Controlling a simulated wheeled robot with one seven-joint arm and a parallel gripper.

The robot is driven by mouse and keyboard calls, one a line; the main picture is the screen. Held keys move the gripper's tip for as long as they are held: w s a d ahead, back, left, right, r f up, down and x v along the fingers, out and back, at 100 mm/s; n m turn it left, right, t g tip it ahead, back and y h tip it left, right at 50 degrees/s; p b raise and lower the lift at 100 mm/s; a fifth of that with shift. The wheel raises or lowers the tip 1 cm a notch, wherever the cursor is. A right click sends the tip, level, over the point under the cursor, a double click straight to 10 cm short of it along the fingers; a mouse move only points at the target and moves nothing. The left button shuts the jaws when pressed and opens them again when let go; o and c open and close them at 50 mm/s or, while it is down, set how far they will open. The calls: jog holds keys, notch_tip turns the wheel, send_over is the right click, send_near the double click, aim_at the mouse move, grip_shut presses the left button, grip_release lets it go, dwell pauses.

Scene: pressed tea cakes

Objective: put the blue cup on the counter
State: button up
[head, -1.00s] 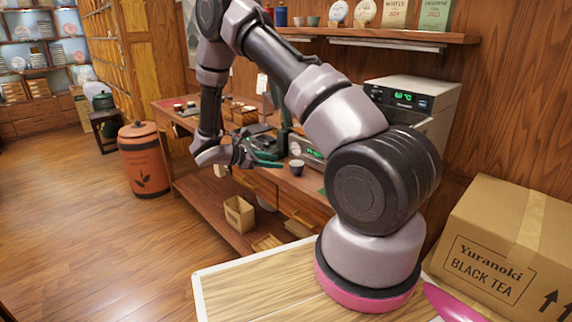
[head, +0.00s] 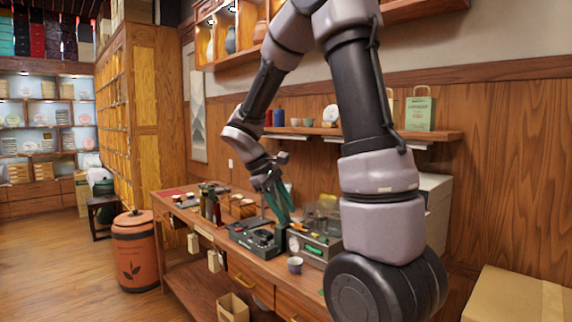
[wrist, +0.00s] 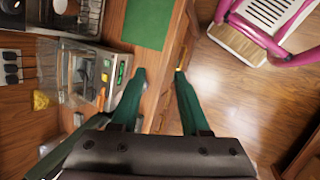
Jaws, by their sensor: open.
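The small grey-blue cup (head: 295,264) stands upright at the front edge of the wooden counter (head: 203,229) in the head view, in front of a device with a green display. I cannot make it out in the wrist view. My gripper (head: 283,208) has dark green fingers and hangs above the counter, up and slightly left of the cup, apart from it. In the wrist view my gripper (wrist: 160,73) is open, its two fingers spread with nothing visible between them. The counter's front edge runs below the fingers there.
A device with a green display (head: 315,246) and a black scale (head: 256,238) stand on the counter near my gripper. A green mat (wrist: 149,22) lies on it in the wrist view. An orange canister (head: 136,250) stands on the floor at left; open floor lies before the counter.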

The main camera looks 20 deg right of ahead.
jog(key=s+a+r+m+t+y, duration=0.2)
jog(key=s+r+m+t+y, duration=0.1)
jog(key=s+r, duration=0.3)
jog(key=s+a+r+m+t+y, duration=0.3)
jog(key=s+r+m+t+y, duration=0.1)
jog(key=s+r+m+t, duration=0.1)
jog(key=shift+s+a+r+m, duration=0.15)
jog(key=shift+s+r+m, duration=0.55)
jog(key=shift+s+r, duration=0.85)
jog(key=shift+w+r, duration=0.2)
jog(key=shift+w, duration=0.05)
